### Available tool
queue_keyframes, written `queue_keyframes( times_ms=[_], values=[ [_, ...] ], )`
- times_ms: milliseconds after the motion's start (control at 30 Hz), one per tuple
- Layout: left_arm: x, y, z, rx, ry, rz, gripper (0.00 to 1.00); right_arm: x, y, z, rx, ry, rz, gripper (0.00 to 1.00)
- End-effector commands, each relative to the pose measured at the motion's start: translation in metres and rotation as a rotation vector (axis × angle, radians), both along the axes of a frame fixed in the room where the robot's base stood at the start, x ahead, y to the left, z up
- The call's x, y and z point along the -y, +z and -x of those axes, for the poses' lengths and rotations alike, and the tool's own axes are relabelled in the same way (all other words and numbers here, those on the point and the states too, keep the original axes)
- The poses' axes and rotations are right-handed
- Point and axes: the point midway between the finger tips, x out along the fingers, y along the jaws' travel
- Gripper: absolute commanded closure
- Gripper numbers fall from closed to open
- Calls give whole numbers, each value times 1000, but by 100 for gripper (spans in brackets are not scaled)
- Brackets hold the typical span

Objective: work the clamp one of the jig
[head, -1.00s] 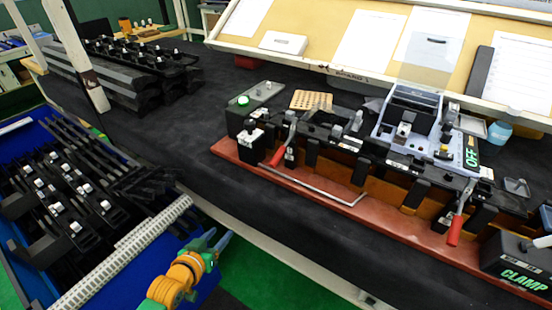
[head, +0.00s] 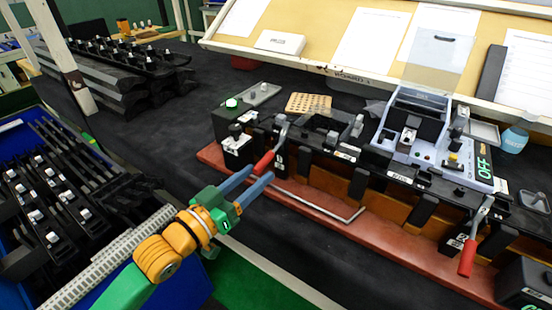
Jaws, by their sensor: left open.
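The jig is a long black fixture on a red base plate (head: 300,205) along the bench. A toggle clamp with a red handle (head: 264,163) stands near its left end; its grey lever runs from the upper right down to the handle. A second red-handled clamp (head: 467,258) is at the right end, its handle hanging down. I cannot read for certain which clamp is numbered one. My left gripper (head: 258,178) is open and empty, its blue fingers just below and in front of the left clamp's handle; contact cannot be told. My right gripper is out of view.
A bent metal rod (head: 320,205) lies along the base plate's front. A grey unit with a green OFF sign (head: 484,168) sits behind the jig. A blue bin (head: 70,245) with black trim parts is at left. Bare black bench top (head: 150,135) lies left of the jig.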

Motion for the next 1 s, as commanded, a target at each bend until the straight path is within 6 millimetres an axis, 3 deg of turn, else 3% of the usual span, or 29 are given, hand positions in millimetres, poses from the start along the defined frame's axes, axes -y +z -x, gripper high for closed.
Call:
queue_keyframes(
  times_ms=[300, 600, 800, 1000],
  values=[
    [37, 1, -44, 1, 1, -1, 49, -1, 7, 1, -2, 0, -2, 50],
    [41, -1, -49, 0, 1, -2, 49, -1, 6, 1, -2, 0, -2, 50],
    [41, -1, -49, 0, 1, -3, 100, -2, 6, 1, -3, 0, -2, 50],
    [40, 0, -49, 0, 2, -2, 100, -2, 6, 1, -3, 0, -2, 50]
  ],
)
